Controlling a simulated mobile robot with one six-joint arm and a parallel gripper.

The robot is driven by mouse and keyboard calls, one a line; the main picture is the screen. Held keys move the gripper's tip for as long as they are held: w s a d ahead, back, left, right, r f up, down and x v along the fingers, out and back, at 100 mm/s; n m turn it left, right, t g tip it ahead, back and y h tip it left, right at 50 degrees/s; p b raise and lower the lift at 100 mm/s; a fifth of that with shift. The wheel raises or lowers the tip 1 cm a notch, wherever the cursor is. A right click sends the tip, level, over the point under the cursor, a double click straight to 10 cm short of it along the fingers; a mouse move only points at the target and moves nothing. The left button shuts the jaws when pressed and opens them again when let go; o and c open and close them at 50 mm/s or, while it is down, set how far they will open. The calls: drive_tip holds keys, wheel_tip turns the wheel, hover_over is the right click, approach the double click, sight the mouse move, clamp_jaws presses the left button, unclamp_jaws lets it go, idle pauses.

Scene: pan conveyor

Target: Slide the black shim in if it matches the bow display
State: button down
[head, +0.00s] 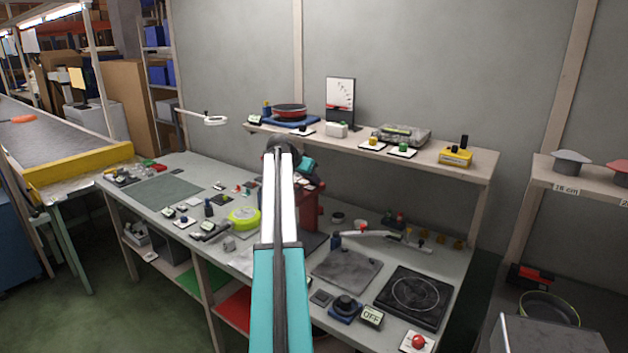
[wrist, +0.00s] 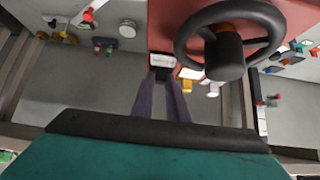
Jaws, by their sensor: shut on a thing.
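My gripper (wrist: 162,80) is shut on a small dark piece at its fingertips, which looks like the black shim (wrist: 161,73); little of it shows. The fingertips are at the edge of a red machine (wrist: 165,15) with a black handwheel (wrist: 228,42). A small white panel (wrist: 162,60) lies just beyond the fingertips; its text is too small to read. In the head view the red machine (head: 308,207) is partly behind my arm, and my gripper is hidden. An upright white display (head: 340,92) with dark marks and a red band stands on the shelf; I cannot tell if it is the bow display.
The bench holds a black hotplate (head: 416,296), a grey plate (head: 345,270), a yellow-green round tool (head: 244,217) and a red button (head: 418,341). A shelf (head: 455,168) runs above the bench at the back. A conveyor (head: 60,135) is at the left.

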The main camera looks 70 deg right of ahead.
drive_tip(key=shift+a+f, duration=0.1)
drive_tip(key=shift+a, duration=0.1)
drive_tip(key=c, duration=1.7)
unclamp_jaws()
drive_tip(key=shift+a, duration=0.1)
drive_tip(key=b+v, duration=0.3)
drive_tip(key=v, duration=1)
drive_tip(key=shift+a+r, duration=0.2)
drive_tip(key=shift+r, duration=0.15)
